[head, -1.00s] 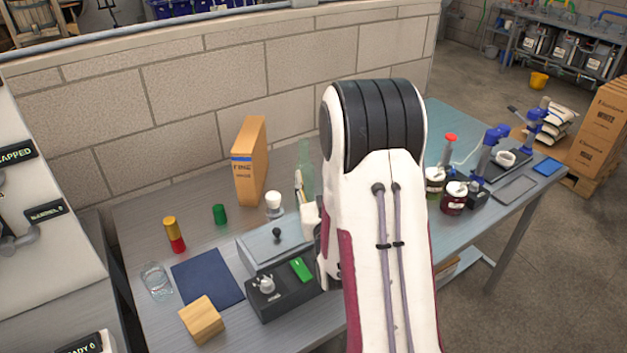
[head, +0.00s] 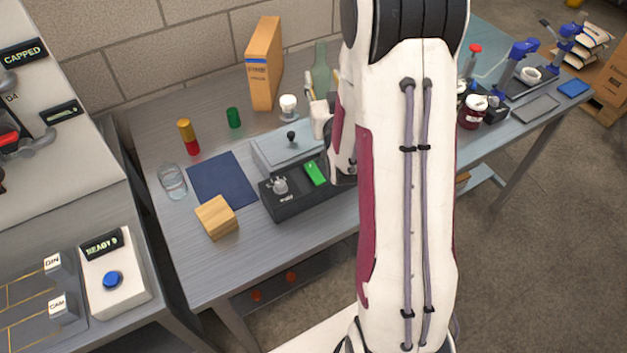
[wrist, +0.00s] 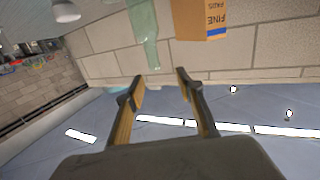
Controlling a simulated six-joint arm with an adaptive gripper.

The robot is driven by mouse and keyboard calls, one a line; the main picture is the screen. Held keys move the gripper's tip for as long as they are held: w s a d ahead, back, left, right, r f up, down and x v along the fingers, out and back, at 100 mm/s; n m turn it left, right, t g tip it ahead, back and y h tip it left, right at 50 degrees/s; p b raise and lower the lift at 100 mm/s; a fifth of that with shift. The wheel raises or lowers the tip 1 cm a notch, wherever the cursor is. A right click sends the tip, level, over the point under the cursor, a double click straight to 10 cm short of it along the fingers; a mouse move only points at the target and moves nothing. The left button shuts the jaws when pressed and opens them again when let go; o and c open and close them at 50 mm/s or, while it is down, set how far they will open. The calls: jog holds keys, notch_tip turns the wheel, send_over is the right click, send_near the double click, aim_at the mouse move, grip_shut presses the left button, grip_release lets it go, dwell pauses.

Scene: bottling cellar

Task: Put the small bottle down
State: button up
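A translucent green bottle (head: 321,72) stands upright at the back of the bench, partly hidden by my gripper and arm in the head view. No other bottle is clear to see. The wrist view is upside down, and there the bottle (wrist: 143,28) hangs from the top edge with its neck pointing down. My gripper (wrist: 160,76) is open, its two fingers well apart with nothing between them. The bottle's neck shows just beyond the fingertips, apart from them as far as I can tell. In the head view my arm hides most of the gripper.
An orange-brown box (head: 264,65) stands left of the bottle. A white cup-like piece (head: 288,106), a green cylinder (head: 233,118), a grey-black device (head: 295,190), a wooden block (head: 216,217) and a glass (head: 172,181) stand nearby.

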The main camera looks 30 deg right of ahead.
jog(key=s+a+r+n+g+y, duration=0.1)
jog(key=s+a+r+g+y, duration=0.15)
jog(key=s+a, duration=0.35)
jog(key=s+a+r+n+g+y, duration=0.1)
jog(key=s+a+r+g+y, duration=0.2)
jog(key=a, duration=0.5)
jog(key=s+a+n+g, duration=0.1)
jog(key=s+a+g, duration=0.1)
jog(key=s, duration=0.9)
jog(key=s+a+r+n+g, duration=0.1)
jog(key=s+a+g, duration=0.2)
jog(key=s, duration=0.9)
jog(key=shift+a+r+y, duration=0.3)
jog(key=shift+a+y, duration=0.05)
jog(key=shift+a, duration=0.9)
